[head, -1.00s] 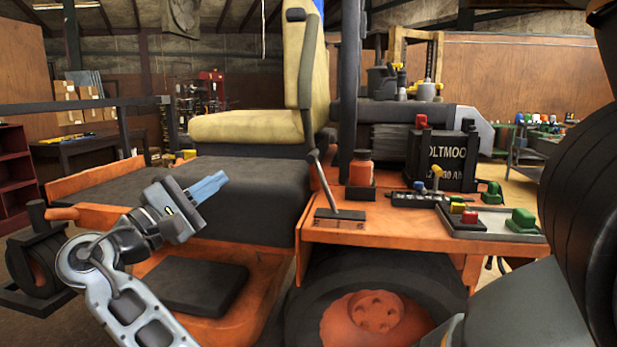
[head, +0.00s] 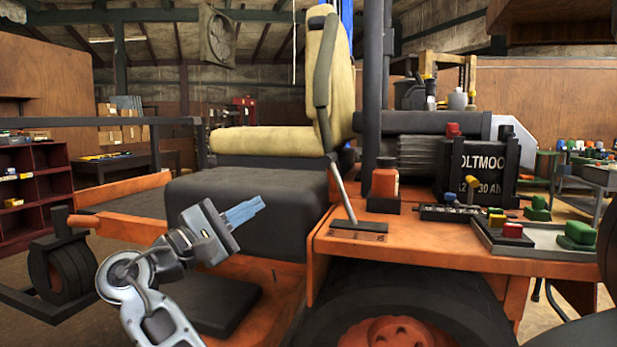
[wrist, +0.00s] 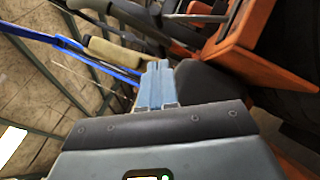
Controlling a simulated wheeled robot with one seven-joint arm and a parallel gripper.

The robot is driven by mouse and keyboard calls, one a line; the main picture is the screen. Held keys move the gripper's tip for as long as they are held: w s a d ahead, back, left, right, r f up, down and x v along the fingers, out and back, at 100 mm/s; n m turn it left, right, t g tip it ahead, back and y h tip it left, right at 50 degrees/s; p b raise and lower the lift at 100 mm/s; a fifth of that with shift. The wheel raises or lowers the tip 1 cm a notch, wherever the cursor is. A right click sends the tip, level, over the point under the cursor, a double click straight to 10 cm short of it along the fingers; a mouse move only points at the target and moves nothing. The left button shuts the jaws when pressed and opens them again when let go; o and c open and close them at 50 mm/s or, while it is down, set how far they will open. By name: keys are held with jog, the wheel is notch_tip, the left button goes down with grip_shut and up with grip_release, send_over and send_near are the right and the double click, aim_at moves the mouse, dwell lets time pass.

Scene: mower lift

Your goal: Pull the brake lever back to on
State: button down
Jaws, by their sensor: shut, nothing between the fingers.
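The brake lever (head: 343,190) is a thin grey rod with a dark knob at its top. It rises from a dark slotted base plate (head: 358,227) on the mower's orange deck. It leans to the left in the head view, its top near the seat's lower edge. My gripper (head: 250,209) is left of the lever and apart from it, with its blue fingers together and empty. In the wrist view the shut fingers (wrist: 155,88) point toward the mower. I cannot surely pick out the lever in that view.
The yellow seat (head: 262,140) stands behind my gripper. A dark wheel (head: 400,300) is below the deck. Air left of the lever is free.

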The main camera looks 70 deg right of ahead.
aim_at(322, 164)
jog(key=s+a+r+p+x, duration=0.1)
jog(key=s+x, duration=0.1)
jog(key=x, duration=1)
jog(key=shift+s+r, duration=0.2)
jog(key=shift+s, duration=0.05)
jog(key=shift+s+d+r, duration=0.1)
jog(key=shift+d+r, duration=0.05)
jog(key=s+r+m+t+y+p, duration=0.1)
jog(key=s+m+y+p, duration=0.4)
jog(key=s, duration=0.8)
jog(key=shift+d+r+m+p, duration=0.5)
jog(key=shift+r+m, duration=0.1)
jog(key=shift+m, duration=1.3)
jog(key=shift+s, duration=0.1)
